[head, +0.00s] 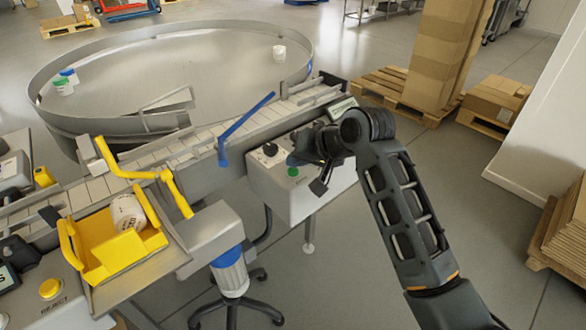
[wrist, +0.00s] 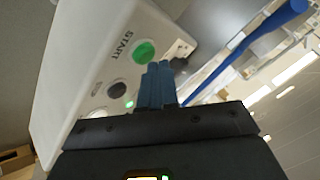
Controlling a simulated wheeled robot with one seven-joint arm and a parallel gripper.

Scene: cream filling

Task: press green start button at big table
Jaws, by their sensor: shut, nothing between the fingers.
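The green start button (wrist: 144,52) sits on the face of a white control box (wrist: 75,75), beside the printed word START. In the head view the green button (head: 293,171) shows on the front of the box (head: 268,190), below the conveyor. My gripper (wrist: 158,68) is shut and empty, its blue fingertips close to the button's lower right edge in the wrist view. I cannot tell whether they touch it. In the head view my gripper (head: 298,160) is just above and right of the button, partly hidden by the arm. The big round table (head: 190,65) stands behind the conveyor.
A dark button (wrist: 117,88) and a small green light (wrist: 129,104) are on the same box. A blue guide bar (head: 245,117) crosses the conveyor (head: 200,145) to the left of my gripper.

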